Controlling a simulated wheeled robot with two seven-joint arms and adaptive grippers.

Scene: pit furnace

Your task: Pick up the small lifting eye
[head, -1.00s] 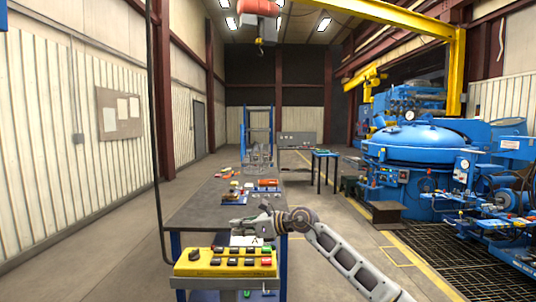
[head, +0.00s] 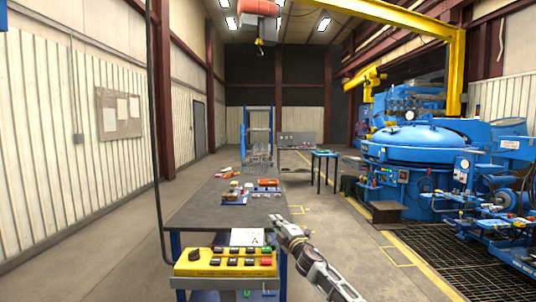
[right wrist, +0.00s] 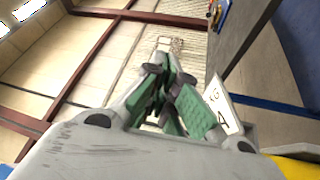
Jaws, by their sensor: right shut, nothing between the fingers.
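My right gripper (head: 273,219) is at the near right corner of the workbench, by its right edge. It also shows in the right wrist view (right wrist: 168,75), where its green-padded fingers are shut together with nothing between them. I cannot single out the small lifting eye. Several small items lie in a cluster toward the back of the bench, too small to tell apart, among them a blue tray-like item (head: 235,198) and an orange item (head: 267,183). The gripper is well short of that cluster. My left gripper is not in view.
The grey workbench (head: 195,207) has a clear near half. A white card marked A (head: 247,237) stands at its front edge, behind a yellow push-button pendant (head: 222,262). A blue furnace (head: 425,145) stands at right. Open floor lies right of the bench.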

